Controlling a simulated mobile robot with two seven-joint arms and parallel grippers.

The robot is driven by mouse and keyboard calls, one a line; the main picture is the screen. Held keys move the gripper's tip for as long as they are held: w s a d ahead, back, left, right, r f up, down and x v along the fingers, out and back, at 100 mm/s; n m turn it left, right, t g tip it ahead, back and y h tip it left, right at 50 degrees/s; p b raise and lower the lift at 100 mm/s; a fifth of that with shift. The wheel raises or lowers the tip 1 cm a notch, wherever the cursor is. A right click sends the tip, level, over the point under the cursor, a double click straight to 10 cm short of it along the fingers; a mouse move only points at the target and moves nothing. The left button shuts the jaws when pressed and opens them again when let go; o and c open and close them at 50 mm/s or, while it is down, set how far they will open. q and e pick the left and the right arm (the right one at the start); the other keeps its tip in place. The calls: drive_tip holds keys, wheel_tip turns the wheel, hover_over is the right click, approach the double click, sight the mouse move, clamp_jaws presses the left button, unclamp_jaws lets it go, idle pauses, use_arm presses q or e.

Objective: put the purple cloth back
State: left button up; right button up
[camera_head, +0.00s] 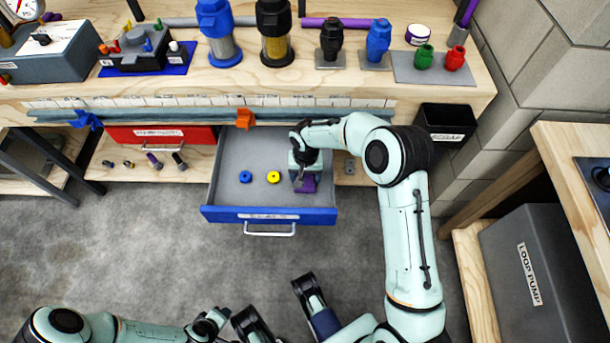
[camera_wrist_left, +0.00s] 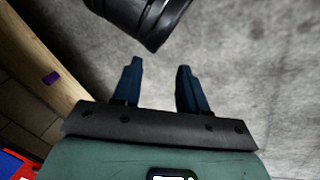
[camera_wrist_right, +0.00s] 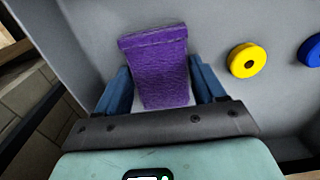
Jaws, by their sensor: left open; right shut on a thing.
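The purple cloth (camera_wrist_right: 158,70) is a folded piece between the fingers of my right gripper (camera_wrist_right: 165,90) in the right wrist view. My right gripper is shut on it, inside the open blue-fronted drawer (camera_head: 270,215). In the head view a bit of the purple cloth (camera_head: 306,184) shows below the right gripper (camera_head: 304,172), low in the right part of the drawer. I cannot tell whether the cloth touches the drawer floor. My left gripper (camera_wrist_left: 158,85) is open and empty over the grey floor, away from the drawer.
A blue ring (camera_head: 246,177) and a yellow ring (camera_head: 273,177) lie in the drawer left of my right gripper. The wooden bench (camera_head: 440,95) with several filters stands above. A black scrap bin (camera_head: 447,123) is to the right.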

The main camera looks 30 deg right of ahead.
sight(305, 178)
drive_tip(key=o, duration=0.9)
drive_tip(key=shift+o, duration=0.2)
use_arm(q)
drive_tip(key=shift+g+h, duration=0.4)
drive_tip(key=shift+g, duration=0.2)
drive_tip(key=s+r+p, duration=0.1)
drive_tip(key=s+d+r, duration=0.1)
drive_tip(key=s+d+r+p, duration=0.1)
drive_tip(key=s, duration=0.1)
drive_tip(key=shift+p, duration=0.35)
use_arm(e)
wheel_tip(305, 178, up, 12)
